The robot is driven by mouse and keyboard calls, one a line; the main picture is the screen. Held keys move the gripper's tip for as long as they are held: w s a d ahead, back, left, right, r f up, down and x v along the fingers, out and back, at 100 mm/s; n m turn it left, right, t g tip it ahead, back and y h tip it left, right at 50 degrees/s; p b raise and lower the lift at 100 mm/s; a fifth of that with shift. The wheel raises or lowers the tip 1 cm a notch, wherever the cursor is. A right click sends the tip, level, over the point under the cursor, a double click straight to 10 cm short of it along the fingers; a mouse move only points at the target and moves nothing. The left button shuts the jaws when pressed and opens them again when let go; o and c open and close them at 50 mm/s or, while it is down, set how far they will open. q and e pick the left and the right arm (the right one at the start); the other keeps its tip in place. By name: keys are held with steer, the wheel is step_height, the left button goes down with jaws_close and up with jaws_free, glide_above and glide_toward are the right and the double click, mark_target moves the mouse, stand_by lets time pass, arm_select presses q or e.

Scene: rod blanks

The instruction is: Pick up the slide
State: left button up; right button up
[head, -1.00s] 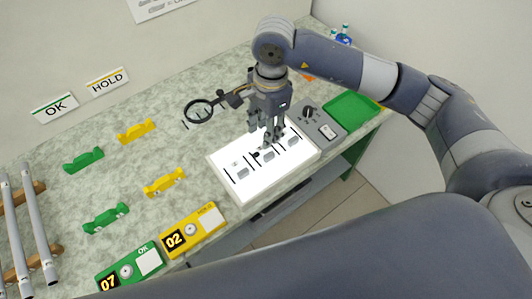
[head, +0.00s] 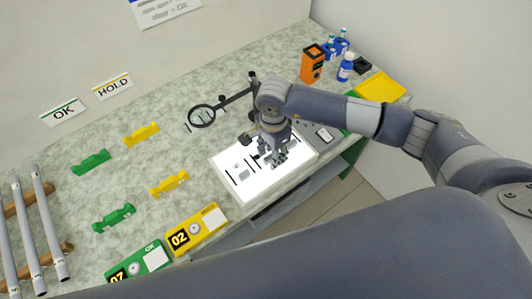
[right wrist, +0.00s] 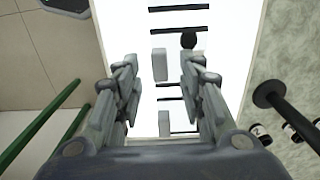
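A white lit panel (head: 222,160) lies near the table's front edge, with black bars and small grey blocks on it. I cannot tell for sure which piece is the slide. One grey block (head: 243,174) shows left of my right gripper (head: 274,161) in the head view. In the right wrist view, my right gripper (right wrist: 159,84) is open, its fingers apart above the panel. A grey block (right wrist: 159,64) shows between the fingertips, another grey block (right wrist: 164,123) nearer the palm. Contact with either cannot be seen. My left gripper is not in view.
A magnifier (head: 202,116) on an arm stands behind the panel. Green (head: 92,162) and yellow (head: 142,134) holders stand to the left, and rods (head: 51,222) lie on a wooden rack. An orange box (head: 312,64), blue-labelled bottle (head: 346,68) and yellow tray (head: 382,86) are at the right.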

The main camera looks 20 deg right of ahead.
steer(key=shift+f, duration=0.25)
jaws_close()
steer(key=shift+r, duration=0.2)
